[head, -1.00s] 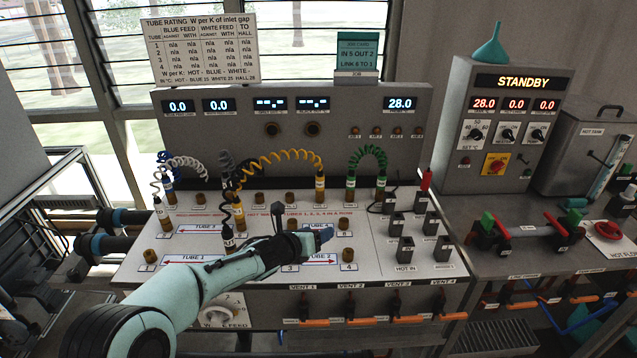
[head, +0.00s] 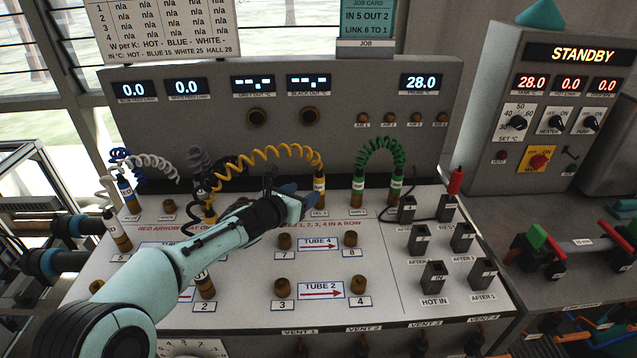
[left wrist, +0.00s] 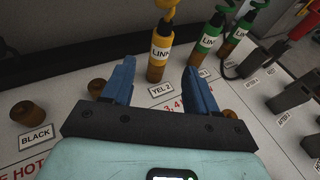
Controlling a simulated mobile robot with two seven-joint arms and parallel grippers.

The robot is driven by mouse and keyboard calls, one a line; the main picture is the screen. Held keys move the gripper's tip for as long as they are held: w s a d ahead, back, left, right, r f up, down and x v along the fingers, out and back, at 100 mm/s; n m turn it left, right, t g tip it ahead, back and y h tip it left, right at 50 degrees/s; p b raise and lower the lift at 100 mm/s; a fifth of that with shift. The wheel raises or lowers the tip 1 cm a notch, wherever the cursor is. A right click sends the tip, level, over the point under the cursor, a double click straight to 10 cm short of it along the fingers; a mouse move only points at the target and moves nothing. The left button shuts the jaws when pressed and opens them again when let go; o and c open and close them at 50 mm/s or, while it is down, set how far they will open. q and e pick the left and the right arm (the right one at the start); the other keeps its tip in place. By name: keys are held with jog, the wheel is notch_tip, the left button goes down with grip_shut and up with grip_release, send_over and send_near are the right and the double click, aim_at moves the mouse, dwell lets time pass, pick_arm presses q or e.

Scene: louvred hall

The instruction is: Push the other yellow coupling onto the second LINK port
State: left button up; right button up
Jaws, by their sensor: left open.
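A yellow coupling (head: 319,184) stands upright at the port marked YEL 2, with a coiled yellow hose rising from its top. It also shows in the left wrist view (left wrist: 159,55), marked LINK. The hose arches left to the other yellow end (head: 209,207), partly hidden among black couplings and my arm. My left gripper (head: 290,195) is open and empty, just left of the YEL 2 coupling. In the left wrist view its blue fingers (left wrist: 160,85) frame that coupling, which appears beyond the tips, not gripped. Port 1 is hidden by my arm. My right gripper is out of view.
Green couplings (head: 394,186) with a green hose stand just right of the yellow one. Brass ports 7 (head: 284,241), 8 (head: 350,240), 3 (head: 281,286) and 4 (head: 357,284) are bare. Black sockets (head: 433,275) stand at the right. The display panel (head: 290,130) rises behind.

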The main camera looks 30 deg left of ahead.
aim_at(316, 186)
pick_arm(q)
jog(key=p+x, duration=0.2)
jog(key=x, duration=0.7)
jog(key=shift+d, duration=0.1)
jog(key=shift+c, duration=0.3)
grip_shut()
dwell(1.4)
